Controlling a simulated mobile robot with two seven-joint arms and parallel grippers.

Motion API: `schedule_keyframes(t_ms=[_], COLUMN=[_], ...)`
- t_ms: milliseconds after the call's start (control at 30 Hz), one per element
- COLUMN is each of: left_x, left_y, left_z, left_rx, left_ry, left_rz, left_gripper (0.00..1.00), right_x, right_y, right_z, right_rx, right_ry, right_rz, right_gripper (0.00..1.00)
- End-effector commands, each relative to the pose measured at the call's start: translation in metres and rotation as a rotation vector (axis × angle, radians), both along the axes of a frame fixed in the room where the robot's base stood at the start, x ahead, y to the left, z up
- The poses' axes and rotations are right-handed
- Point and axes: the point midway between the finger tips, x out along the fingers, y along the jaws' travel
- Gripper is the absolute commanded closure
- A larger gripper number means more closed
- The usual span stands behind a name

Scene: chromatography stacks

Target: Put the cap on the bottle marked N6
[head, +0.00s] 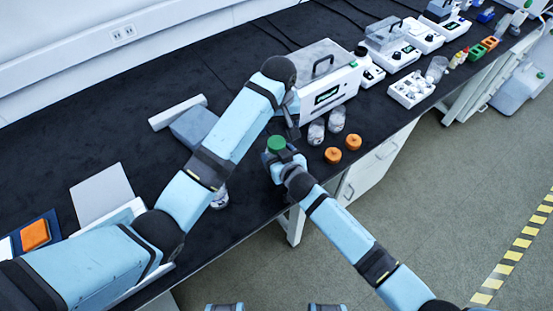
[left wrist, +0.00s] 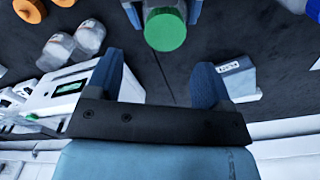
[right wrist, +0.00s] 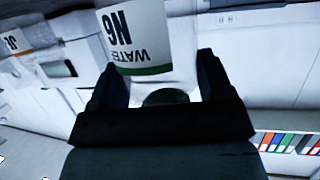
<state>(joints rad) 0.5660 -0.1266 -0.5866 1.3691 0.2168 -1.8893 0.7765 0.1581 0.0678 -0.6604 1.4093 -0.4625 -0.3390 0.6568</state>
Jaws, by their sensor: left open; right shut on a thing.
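The bottle marked N6 (right wrist: 135,35) shows its white label with a green band in the right wrist view, upside down there. My right gripper (head: 284,158) is shut on it, above the front edge of the bench. A green cap (head: 277,143) is at the bottle's top; the left wrist view shows it (left wrist: 165,30) face on. I cannot tell how tightly it sits. My left gripper (left wrist: 162,75) is open and empty, just behind and above the cap, fingers apart from it. In the head view most of the bottle is hidden by my right gripper.
Two clear bottles (head: 316,131) and two orange caps (head: 333,155) are on the dark bench (head: 120,140), right of my grippers. A white instrument with a handle (head: 325,85) stands behind them. Another clear bottle (head: 219,197) is partly behind my left arm.

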Motion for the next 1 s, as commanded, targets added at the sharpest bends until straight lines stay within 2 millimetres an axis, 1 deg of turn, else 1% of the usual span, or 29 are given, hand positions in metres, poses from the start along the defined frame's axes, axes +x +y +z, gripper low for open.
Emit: schedule_keyframes(t_ms=[100,200,467,567,667,1000], left_x=[-0.002,-0.002,-0.002,-0.002,-0.002,-0.002], left_y=[0.002,0.005,0.006,0.006,0.006,0.006], left_z=[0.005,0.006,0.006,0.002,-0.008,-0.059], left_rx=[-0.002,0.002,0.004,0.005,0.006,0.006], left_ry=[0.012,0.016,0.015,0.017,0.018,0.018], left_rz=[0.072,0.097,0.098,0.097,0.097,0.096], left_gripper=[0.26,0.26,0.26,0.26,0.26,0.26], right_x=[0.000,0.000,0.000,0.000,0.000,0.000], right_y=[0.000,0.000,0.000,0.000,0.000,0.000], right_z=[0.000,0.000,0.000,0.000,0.000,0.000], right_rx=[0.000,0.000,0.000,0.000,0.000,0.000], right_ry=[0.001,0.001,0.000,0.000,0.000,0.000], right_rz=[0.000,0.000,0.000,0.000,0.000,0.000], right_gripper=[0.93,0.93,0.93,0.93,0.93,0.93])
